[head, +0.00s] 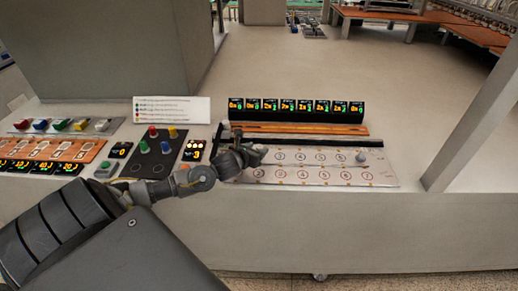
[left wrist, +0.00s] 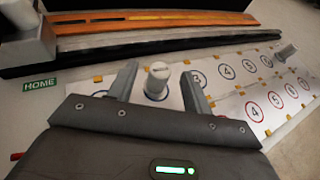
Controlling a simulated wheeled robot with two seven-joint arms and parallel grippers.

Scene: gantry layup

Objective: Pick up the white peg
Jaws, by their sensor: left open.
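A pale white-grey peg (left wrist: 158,82) stands on the white board (left wrist: 215,72) in the left wrist view, over one of the numbered circles. My left gripper (left wrist: 160,74) is open, with one finger on each side of this peg. I see gaps between the peg and the fingers, so it is not gripped. In the head view my left gripper (head: 246,155) is over the left end of the board (head: 335,180), and partly hides that end. A second pale peg (head: 361,157) stands near the right end of the board. My right gripper is not in view.
An orange strip (head: 300,129) and a black rail lie behind the board, with a row of lit displays (head: 296,106) beyond. A dark panel with coloured buttons (head: 155,155) is left of the gripper. A slanted grey post (head: 480,105) rises at the right.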

